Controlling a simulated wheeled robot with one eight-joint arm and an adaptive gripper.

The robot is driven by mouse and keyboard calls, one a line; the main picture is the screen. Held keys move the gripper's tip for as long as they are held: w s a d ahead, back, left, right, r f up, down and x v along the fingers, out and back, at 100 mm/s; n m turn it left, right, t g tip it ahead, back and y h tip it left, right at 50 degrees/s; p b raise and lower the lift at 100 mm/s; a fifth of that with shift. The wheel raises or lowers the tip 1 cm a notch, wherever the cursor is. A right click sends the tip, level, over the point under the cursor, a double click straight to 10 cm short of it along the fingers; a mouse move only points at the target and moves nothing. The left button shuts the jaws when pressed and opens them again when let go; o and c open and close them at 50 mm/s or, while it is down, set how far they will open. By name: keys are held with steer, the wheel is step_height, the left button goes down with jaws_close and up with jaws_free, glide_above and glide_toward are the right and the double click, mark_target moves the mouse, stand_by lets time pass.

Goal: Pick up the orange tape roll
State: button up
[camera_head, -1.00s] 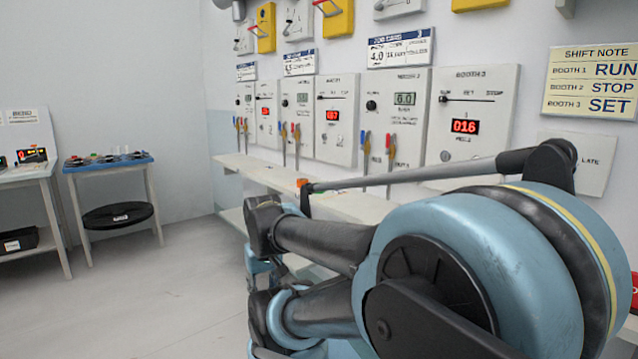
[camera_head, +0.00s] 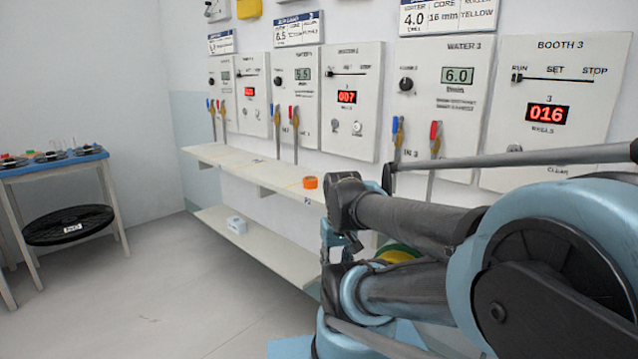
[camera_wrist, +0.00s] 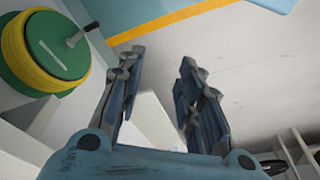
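The orange tape roll (camera_head: 310,183) lies on the long wall shelf (camera_head: 225,158) in the head view, just left of my dark arm link. It is small and looks upright or flat; I cannot tell which. My gripper (camera_wrist: 158,75) shows in the wrist view with its two blue-grey fingers spread apart and nothing between them. In the head view my arm hides most of the gripper, below and right of the tape roll. The tape roll does not show in the wrist view.
A green and yellow reel (camera_wrist: 45,50) is at the left of the wrist view. Control panels (camera_head: 350,100) with levers line the wall. A blue-topped table (camera_head: 55,162) stands left. The floor between is clear.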

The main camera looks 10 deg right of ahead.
steer(key=shift+w, duration=0.15)
steer(key=o, duration=0.4)
steer(key=shift+r, duration=0.15)
steer(key=o, duration=0.5)
steer(key=shift+s+r, duration=0.3)
steer(key=shift+r, duration=0.15)
steer(key=shift+n, duration=0.6)
steer(key=w+r, duration=0.5)
steer(key=shift+r, duration=0.25)
step_height(320, 180, up, 19)
steer(key=n+y, duration=0.2)
steer(key=n, duration=0.5)
glide_above(310, 178)
steer(key=s+d, duration=0.3)
steer(key=s, duration=0.1)
steer(key=x, duration=1.6)
steer(key=shift+w+f, duration=0.3)
steer(key=shift+w, duration=0.2)
